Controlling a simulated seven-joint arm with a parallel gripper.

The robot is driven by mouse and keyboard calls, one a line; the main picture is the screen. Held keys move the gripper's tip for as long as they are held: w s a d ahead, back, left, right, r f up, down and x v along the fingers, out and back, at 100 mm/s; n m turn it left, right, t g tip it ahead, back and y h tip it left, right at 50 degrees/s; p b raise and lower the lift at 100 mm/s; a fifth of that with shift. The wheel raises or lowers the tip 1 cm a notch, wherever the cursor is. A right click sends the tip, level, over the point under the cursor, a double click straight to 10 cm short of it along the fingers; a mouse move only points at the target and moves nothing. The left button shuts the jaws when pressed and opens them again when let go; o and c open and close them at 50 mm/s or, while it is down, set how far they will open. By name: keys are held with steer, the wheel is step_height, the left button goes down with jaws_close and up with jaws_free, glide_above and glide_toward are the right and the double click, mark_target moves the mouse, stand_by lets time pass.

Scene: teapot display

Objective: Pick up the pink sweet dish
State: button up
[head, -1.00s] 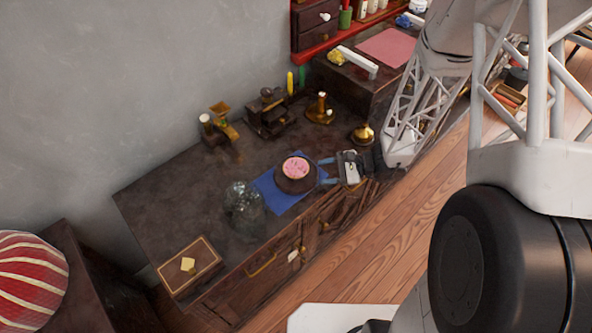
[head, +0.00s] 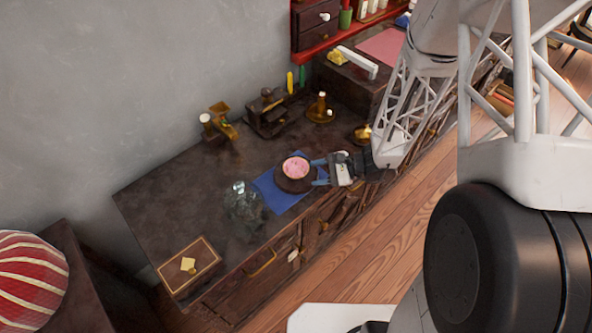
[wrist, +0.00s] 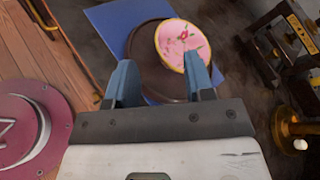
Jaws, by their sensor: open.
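The pink sweet dish (head: 295,168) is a small round dish with a pink top, a pale gold rim and some red and green marks. It rests on a dark round stand (head: 296,184) over a blue cloth (head: 272,196) on the dark cabinet top. In the wrist view the pink dish (wrist: 183,45) lies just beyond my fingertips, toward the right finger. My gripper (head: 320,173) is open and comes in from the right of the stand. In the wrist view its two blue fingers (wrist: 160,75) stand apart, with part of the dark stand (wrist: 145,45) showing between them.
A glass teapot-like vessel (head: 243,203) stands left of the cloth. A brown box (head: 188,265) sits at the near left. Brass items (head: 320,108) and a dark device (head: 267,113) stand behind. A brass bell-like object (head: 362,133) is near my arm.

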mark_target(296, 170)
steer(key=shift+a, duration=0.1)
steer(key=shift+x, duration=2.5)
steer(key=shift+w, duration=0.1)
jaws_close()
